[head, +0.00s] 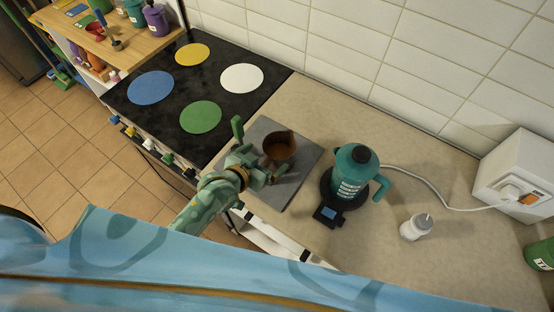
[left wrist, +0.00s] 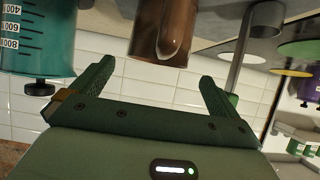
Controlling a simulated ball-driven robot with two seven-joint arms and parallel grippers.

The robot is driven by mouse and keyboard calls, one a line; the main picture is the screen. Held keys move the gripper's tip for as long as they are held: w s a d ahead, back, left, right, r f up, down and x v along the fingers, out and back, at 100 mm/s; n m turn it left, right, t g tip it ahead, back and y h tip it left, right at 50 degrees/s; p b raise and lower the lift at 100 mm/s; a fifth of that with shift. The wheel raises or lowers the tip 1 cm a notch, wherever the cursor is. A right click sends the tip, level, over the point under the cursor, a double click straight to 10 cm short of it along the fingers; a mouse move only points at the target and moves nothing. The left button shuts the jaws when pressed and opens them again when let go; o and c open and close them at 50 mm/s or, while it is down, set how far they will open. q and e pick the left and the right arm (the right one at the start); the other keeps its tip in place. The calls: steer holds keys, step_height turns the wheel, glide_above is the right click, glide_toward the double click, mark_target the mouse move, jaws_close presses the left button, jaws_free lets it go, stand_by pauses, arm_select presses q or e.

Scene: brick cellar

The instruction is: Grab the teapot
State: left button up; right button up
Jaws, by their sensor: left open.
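A small brown pot (head: 279,147) with an open top and a spout-like lip stands on a grey board (head: 301,180) on the counter. It may be the teapot; no lid shows. My left gripper (head: 258,150) is open and empty, close to the near left side of the pot. In the left wrist view, which looks upside down, the glossy brown pot (left wrist: 165,25) shows ahead of the fingers (left wrist: 155,85), between their directions and clear of them. A teal kettle (head: 349,174) with black lid and volume marks stands right of the board. My right gripper is not in view.
The kettle's black base has a small display; a white cord runs to a wall box (head: 515,180). A small white bottle (head: 416,227) stands right of it. A black stove (head: 197,90) with coloured discs lies left. The tiled wall closes the back. Counter behind the board is clear.

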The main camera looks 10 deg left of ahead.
arm_select(q)
steer(key=b+x, duration=0.1)
steer(key=x, duration=0.6)
steer(key=shift+r, duration=0.1)
steer(key=shift+s, duration=0.1)
steer(key=c, duration=1.3)
steer(key=shift+r, duration=0.1)
steer(key=shift+c, duration=0.4)
steer(key=shift+r, duration=0.15)
